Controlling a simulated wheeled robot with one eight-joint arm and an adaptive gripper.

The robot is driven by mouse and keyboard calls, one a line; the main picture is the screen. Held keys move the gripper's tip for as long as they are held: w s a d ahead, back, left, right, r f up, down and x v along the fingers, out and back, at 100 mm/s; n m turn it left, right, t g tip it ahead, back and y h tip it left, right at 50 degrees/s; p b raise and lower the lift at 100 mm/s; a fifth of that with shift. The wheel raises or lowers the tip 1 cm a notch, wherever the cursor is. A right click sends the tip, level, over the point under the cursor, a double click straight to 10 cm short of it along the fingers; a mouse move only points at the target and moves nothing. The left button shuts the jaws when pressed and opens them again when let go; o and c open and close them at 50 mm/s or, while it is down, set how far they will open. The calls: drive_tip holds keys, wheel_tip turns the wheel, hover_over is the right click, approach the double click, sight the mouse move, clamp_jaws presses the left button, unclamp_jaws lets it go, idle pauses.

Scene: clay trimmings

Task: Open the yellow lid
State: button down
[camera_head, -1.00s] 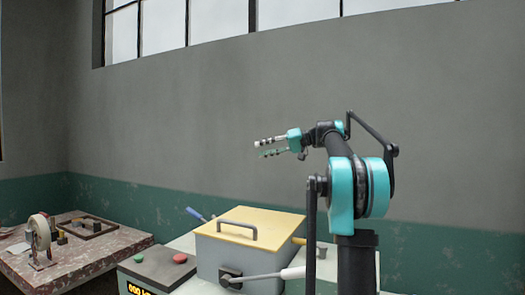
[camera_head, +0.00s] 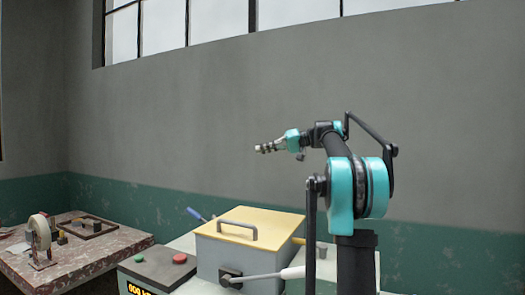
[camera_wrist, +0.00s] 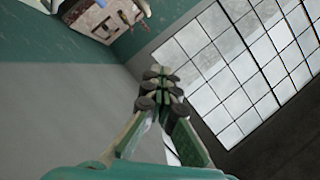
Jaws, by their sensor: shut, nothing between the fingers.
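The yellow lid (camera_head: 250,224) lies flat and closed on top of a grey box (camera_head: 212,258). A dark grey arched handle (camera_head: 238,230) stands on the lid. My gripper (camera_head: 258,149) is shut and empty, high above the lid and clear of it, with its fingertips pointing left. In the wrist view the fingers of my gripper (camera_wrist: 161,75) meet at their tips with nothing between them. The lid does not show in the wrist view.
A lever with a white grip (camera_head: 292,273) sticks out from the box front. Left of the box is a dark panel with a red button (camera_head: 180,258) and a green one. A worn table (camera_head: 90,262) holds a tape roll (camera_head: 40,232). The air around my gripper is free.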

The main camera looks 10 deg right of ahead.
drive_tip(key=c, duration=1.5)
unclamp_jaws()
drive_tip(key=shift+c, duration=0.2)
drive_tip(key=v, duration=1.2)
drive_tip(key=shift+c, duration=0.3)
